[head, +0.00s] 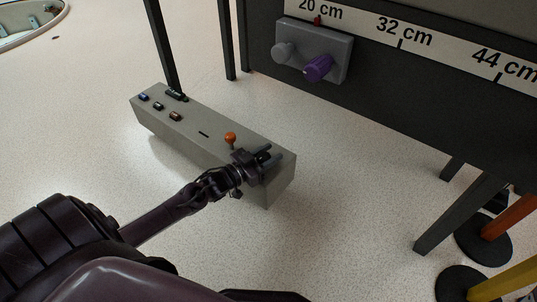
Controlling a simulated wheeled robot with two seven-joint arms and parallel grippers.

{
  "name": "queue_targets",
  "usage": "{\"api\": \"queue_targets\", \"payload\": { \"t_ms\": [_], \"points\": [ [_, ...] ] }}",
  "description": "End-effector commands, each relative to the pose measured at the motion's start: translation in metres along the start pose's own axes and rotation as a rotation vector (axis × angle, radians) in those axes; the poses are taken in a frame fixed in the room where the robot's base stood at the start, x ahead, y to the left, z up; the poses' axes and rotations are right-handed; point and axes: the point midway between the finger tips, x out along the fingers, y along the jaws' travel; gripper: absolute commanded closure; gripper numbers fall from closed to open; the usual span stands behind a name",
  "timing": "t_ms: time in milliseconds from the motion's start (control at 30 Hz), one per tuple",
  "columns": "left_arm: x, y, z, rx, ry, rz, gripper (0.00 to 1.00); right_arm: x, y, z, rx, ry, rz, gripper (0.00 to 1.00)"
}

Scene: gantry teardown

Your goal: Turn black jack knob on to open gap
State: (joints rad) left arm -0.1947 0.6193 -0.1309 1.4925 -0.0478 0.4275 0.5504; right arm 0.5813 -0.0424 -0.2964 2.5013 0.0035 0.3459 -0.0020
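My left gripper (270,157) is over the right end of a long grey box (215,138) on the floor, just right of an orange ball-topped lever (230,137). Its dark fingers overlap in this view, so I cannot tell whether they are open or shut, or whether they touch anything. I cannot make out a black jack knob for certain. Small blue (144,97), dark (158,106) and brown (176,116) knobs and a black fitting (176,96) sit at the box's far left end. Anything behind the gripper is hidden. My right gripper is not in view.
A dark gantry beam (370,95) with a centimetre scale (445,52) crosses the upper right. It carries a grey block (326,47) with a grey knob (284,52) and a purple knob (319,68). Orange (512,214) and yellow (505,283) posts stand lower right. Floor lies clear between.

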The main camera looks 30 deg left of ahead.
Motion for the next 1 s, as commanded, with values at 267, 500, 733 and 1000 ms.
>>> {"api": "queue_targets", "payload": {
  "t_ms": [267,500,733,1000],
  "points": [
    [0.0002,-0.0004,0.0000,0.003,-0.001,0.017,0.86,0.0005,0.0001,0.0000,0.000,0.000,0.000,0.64],
    [-0.0001,0.0023,0.0002,0.001,-0.001,0.136,0.86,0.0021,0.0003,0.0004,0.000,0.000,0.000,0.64],
    [-0.0003,0.0028,0.0004,0.000,0.000,0.136,0.86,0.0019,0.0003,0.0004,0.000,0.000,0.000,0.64],
    [-0.0003,0.0028,0.0003,0.000,0.000,0.136,0.41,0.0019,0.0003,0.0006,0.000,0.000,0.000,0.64]
  ]
}}
